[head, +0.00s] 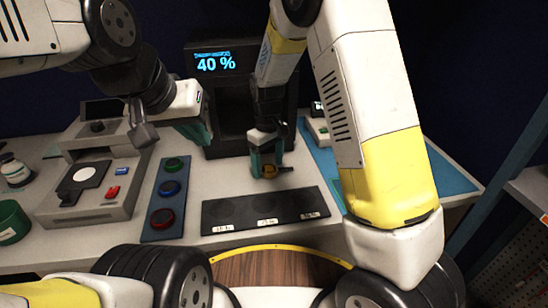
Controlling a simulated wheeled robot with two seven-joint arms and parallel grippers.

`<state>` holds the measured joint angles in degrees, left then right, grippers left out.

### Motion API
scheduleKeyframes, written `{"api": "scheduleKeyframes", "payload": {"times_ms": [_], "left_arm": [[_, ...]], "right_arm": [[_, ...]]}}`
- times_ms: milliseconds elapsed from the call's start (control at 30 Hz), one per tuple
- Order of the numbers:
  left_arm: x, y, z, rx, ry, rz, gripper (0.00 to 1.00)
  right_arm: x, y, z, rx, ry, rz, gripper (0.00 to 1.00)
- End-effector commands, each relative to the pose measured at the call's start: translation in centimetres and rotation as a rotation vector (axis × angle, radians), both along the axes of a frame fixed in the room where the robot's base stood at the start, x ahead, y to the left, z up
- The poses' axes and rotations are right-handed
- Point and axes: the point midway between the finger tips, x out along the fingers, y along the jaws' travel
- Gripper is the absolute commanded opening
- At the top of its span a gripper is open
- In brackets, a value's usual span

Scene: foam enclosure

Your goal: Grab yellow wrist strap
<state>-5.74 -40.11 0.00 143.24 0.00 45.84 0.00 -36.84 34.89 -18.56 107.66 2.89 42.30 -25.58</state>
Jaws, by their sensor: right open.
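A small yellow-orange item (270,171), which may be the yellow wrist strap, shows low between the teal fingers of my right gripper (267,160). It is too small to make out its shape, and the fingers partly hide it. My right gripper points down, open around this item, just behind the black labelled tray. My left gripper (198,130) hangs above the table to the left, near the black display unit. One teal finger shows clearly. Its jaw gap is not clear.
A display unit (218,62) reading 40 % stands behind my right gripper. A black labelled tray (265,210) lies in front. A button panel (163,198), a grey device (60,203) and a green cup (12,222) stand to the left. A blue mat (455,178) lies at right.

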Motion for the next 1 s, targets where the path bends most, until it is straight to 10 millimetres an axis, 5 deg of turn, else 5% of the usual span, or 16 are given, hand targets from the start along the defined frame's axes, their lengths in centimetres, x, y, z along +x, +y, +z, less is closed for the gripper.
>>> {"api": "scheduleKeyframes", "payload": {"times_ms": [300, 633, 1000], "left_arm": [[0.00, 0.00, 0.00, 0.000, 0.000, 0.000, 0.00], [0.00, 0.00, 0.00, 0.000, 0.000, 0.000, 0.00], [0.00, 0.00, 0.00, 0.000, 0.000, 0.000, 0.00]], "right_arm": [[0.04, -0.04, -0.53, 0.000, -0.001, -0.001, 0.70], [0.03, -0.04, -0.51, 0.001, -0.001, -0.001, 0.07], [0.06, 0.00, 0.15, 0.001, -0.001, -0.001, 0.07]]}}
